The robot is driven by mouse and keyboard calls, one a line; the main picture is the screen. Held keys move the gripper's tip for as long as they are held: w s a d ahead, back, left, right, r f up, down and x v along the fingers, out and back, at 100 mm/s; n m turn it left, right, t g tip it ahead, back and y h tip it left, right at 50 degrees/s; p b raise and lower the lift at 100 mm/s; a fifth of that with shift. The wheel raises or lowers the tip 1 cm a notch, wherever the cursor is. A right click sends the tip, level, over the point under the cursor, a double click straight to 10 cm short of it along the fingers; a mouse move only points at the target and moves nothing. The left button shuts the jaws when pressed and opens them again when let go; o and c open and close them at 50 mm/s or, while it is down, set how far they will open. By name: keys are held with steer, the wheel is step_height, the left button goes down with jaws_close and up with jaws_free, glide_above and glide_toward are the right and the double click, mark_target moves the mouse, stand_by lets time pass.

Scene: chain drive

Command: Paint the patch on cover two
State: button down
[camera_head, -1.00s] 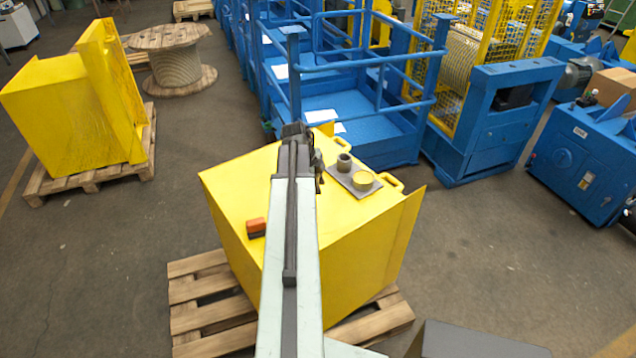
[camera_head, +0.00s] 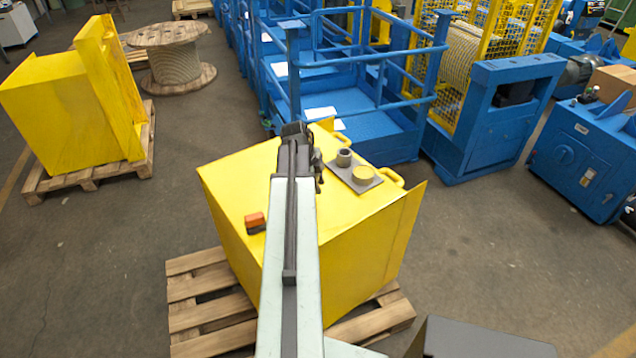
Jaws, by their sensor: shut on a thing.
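A yellow cover (camera_head: 365,245) stands on a wooden pallet in front of me. A second yellow cover (camera_head: 65,105) stands on another pallet at the upper left. The frame does not show which is cover two, and I make out no patch. My gripper (camera_head: 297,132) is over the far part of the near cover's top, seen from behind along my arm. Its fingertips and what it holds are hidden.
An orange and dark block (camera_head: 255,222) lies on the near cover's top, left of my arm. Blue railed machinery (camera_head: 350,130) stands close behind the cover. A wooden cable spool (camera_head: 172,62) is at the upper left.

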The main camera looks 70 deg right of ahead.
steer(key=shift+f+b, duration=0.35)
steer(key=shift+f, duration=0.1)
steer(key=s+a, duration=0.2)
steer(key=shift+s+a+r, duration=0.15)
steer(key=shift+a, duration=0.25)
steer(key=shift+a, duration=0.1)
